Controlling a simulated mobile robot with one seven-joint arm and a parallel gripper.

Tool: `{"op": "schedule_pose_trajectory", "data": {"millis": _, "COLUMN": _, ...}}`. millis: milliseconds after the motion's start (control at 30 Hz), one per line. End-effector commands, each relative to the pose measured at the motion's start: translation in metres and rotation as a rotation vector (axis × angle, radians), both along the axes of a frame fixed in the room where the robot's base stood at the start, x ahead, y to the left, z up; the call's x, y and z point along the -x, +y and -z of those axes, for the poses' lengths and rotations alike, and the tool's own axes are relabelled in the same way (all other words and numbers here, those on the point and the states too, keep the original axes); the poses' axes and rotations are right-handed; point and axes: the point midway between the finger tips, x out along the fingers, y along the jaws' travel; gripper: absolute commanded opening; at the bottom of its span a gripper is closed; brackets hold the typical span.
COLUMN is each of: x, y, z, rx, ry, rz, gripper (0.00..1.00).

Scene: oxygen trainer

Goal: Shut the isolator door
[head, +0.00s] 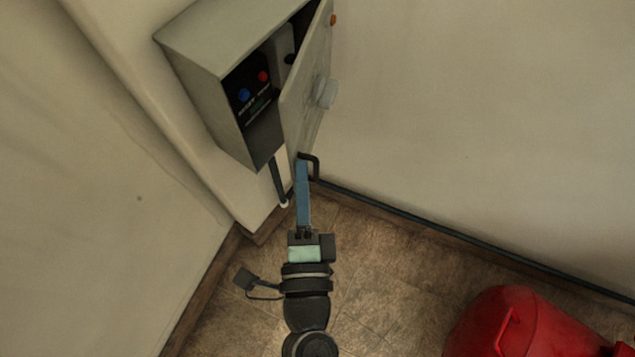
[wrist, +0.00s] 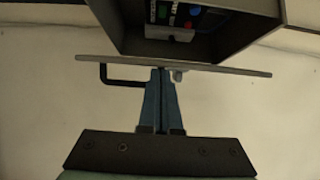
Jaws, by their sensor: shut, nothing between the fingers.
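The isolator box (head: 205,105) is a grey cabinet on the wall, with blue and red buttons inside. Its door (head: 307,85) stands partly open on the right side, with a pale round knob (head: 325,93) on its outer face. My gripper (head: 302,163) is shut and empty, its blue fingers close to the door's lower edge. In the wrist view the door (wrist: 215,70) shows edge-on as a thin plate, and my fingertips (wrist: 161,72) are at its edge. I cannot tell whether they touch it. A black bent handle (wrist: 118,77) shows left of the fingertips.
A red rounded object (head: 515,325) stands on the floor at lower right. A dark pipe (head: 430,227) runs along the foot of the right wall. A short dark conduit (head: 278,182) hangs under the box. Room right of the door is clear.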

Motion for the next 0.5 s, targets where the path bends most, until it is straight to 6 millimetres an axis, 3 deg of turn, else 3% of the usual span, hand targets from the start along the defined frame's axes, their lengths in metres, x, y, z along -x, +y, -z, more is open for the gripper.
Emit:
{"op": "schedule_pose_trajectory", "data": {"millis": 300, "x": -0.017, "y": 0.04, "z": 0.001, "rx": -0.001, "ry": -0.003, "rz": -0.004, "gripper": 0.0}}
{"op": "schedule_pose_trajectory", "data": {"millis": 500, "x": -0.025, "y": 0.053, "z": 0.0, "rx": 0.0, "ry": -0.002, "rz": -0.002, "gripper": 0.0}}
